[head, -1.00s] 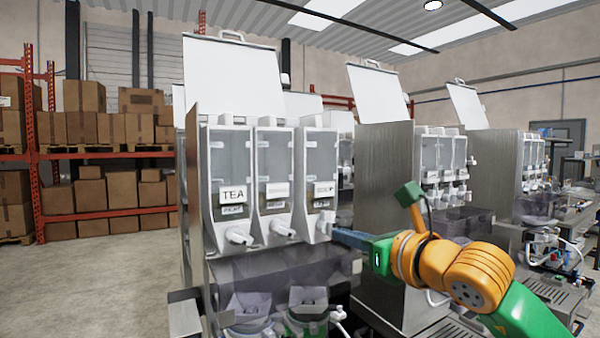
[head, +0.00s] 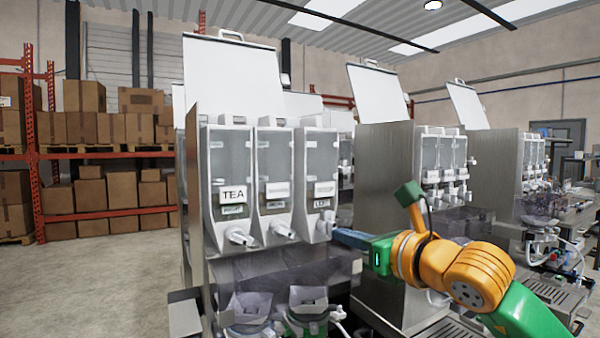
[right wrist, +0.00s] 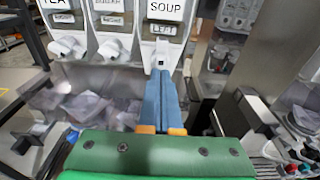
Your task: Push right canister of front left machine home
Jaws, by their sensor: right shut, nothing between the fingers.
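The front left machine (head: 192,225) holds three grey-white canisters side by side. Its rightmost canister (head: 320,160) bears a small white label, which reads SOUP with LEFT below it in the right wrist view (right wrist: 163,30). The leftmost canister (head: 230,160) reads TEA, and the middle canister (head: 274,165) stands between. All three look upright, each with a white spout low in front. My right gripper (head: 337,236) is shut and empty, its blue fingers pointing at the rightmost canister's lower front, just by its spout (right wrist: 160,56). Contact cannot be told. My left gripper is not in view.
The machine's white lid (head: 230,78) stands open above. Clear funnels and bowls (head: 308,300) sit below the spouts. More machines (head: 385,190) stand close on the right. Boxes on a red rack (head: 90,130) fill the left background, with open floor (head: 100,280) in front.

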